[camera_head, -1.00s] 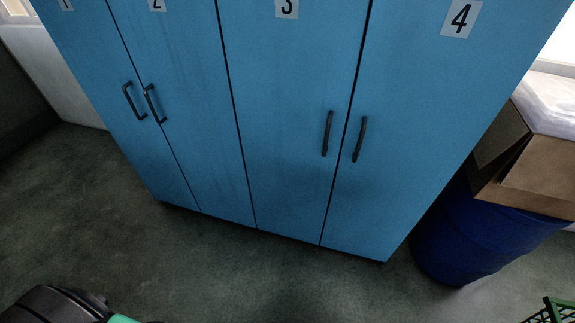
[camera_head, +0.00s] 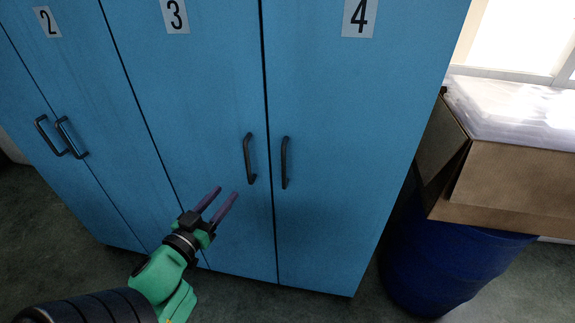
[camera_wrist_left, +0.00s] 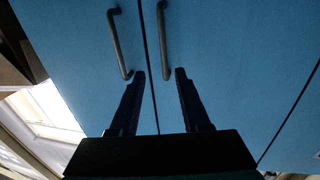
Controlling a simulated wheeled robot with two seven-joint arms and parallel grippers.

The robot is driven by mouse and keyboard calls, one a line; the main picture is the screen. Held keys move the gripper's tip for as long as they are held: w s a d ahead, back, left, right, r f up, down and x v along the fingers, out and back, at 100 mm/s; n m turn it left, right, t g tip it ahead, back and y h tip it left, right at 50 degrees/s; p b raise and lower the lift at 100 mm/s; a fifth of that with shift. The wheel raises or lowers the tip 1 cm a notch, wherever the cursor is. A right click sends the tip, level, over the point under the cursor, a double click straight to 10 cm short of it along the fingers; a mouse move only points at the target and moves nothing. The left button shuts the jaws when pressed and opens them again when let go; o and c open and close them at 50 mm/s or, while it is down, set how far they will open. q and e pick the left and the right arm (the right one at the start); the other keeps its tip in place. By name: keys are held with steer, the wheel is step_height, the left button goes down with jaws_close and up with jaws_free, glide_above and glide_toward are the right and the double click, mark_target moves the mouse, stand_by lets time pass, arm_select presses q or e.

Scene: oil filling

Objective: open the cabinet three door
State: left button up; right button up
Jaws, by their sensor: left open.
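The cabinet three door (camera_head: 185,100) is a tall blue panel under the label "3". It is closed, flush with its neighbours. Its dark vertical bar handle (camera_head: 249,158) sits near the door's right edge. My left gripper (camera_head: 226,192) is open and empty, in front of door three, below and left of its handle and apart from it. In the left wrist view, the open fingers (camera_wrist_left: 159,72) point toward two handles; door three's handle (camera_wrist_left: 164,40) appears to be the right one there, as that view looks turned over. My right gripper is not in view.
Door four's handle (camera_head: 285,162) is close to the right of door three's, across a narrow seam. Two more handles (camera_head: 62,137) sit at the left. A cardboard box (camera_head: 510,185) on a blue barrel (camera_head: 445,265) stands right of the cabinet. Dark floor lies below.

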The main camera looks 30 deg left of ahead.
mark_target(247, 165)
arm_select(q)
steer(key=w+a, duration=0.1)
steer(key=w, duration=0.8)
steer(key=w+a+p, duration=0.1)
steer(key=w, duration=0.3)
steer(key=shift+w+a, duration=0.35)
steer(key=shift+w, duration=0.05)
steer(key=c, duration=0.7)
jaws_close()
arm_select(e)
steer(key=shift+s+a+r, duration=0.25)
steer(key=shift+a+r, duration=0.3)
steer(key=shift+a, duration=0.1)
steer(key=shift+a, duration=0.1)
